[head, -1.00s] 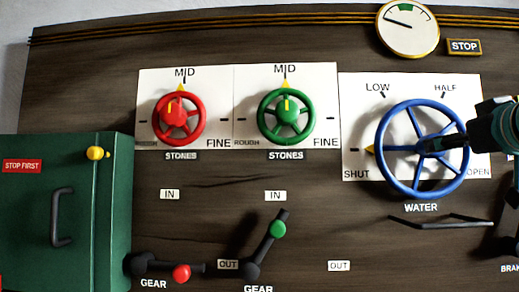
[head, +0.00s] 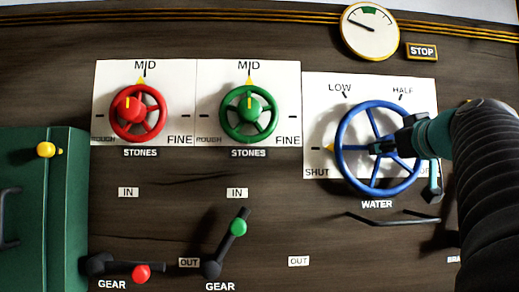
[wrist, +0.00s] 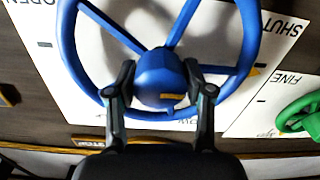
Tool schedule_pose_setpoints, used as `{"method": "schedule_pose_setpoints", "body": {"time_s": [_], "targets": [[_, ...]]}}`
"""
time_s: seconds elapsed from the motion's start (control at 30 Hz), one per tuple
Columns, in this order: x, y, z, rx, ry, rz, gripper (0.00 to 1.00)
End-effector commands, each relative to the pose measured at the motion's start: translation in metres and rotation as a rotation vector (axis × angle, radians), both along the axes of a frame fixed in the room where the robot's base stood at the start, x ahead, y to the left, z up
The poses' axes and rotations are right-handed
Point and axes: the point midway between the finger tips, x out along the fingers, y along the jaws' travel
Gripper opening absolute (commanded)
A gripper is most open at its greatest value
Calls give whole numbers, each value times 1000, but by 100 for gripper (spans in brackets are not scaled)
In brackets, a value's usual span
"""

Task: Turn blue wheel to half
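The blue wheel (head: 340,158) is mounted on a white plate marked SHUT, LOW, HALF and OPEN. Its yellow pointer (head: 329,148) is on the left, at the SHUT mark. My gripper (head: 384,147) reaches in from the right to the wheel's centre. In the wrist view, the two fingers of my gripper (wrist: 159,72) lie on either side of the blue hub (wrist: 158,72), their tips seeming to touch it. The wheel's rim and spokes surround the fingers. My arm and gripper hide part of the right rim and most of the OPEN label.
Red (head: 119,97) and green (head: 228,101) wheels stand left of the blue one, both pointing to MID. Two gear levers (head: 142,273) (head: 238,228) are below. A green cabinet (head: 45,215) is at left, a round gauge (head: 370,32) above. A dark bar (head: 392,218) lies below the WATER label.

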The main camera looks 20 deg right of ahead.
Motion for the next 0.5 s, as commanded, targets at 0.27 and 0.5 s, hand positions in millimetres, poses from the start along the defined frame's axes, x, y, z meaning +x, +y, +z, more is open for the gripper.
{"method": "schedule_pose_setpoints", "body": {"time_s": [0.27,0.5], "targets": [[0,0,0,3,-1,0,14],[0,0,-1,61,-15,0,14]]}}
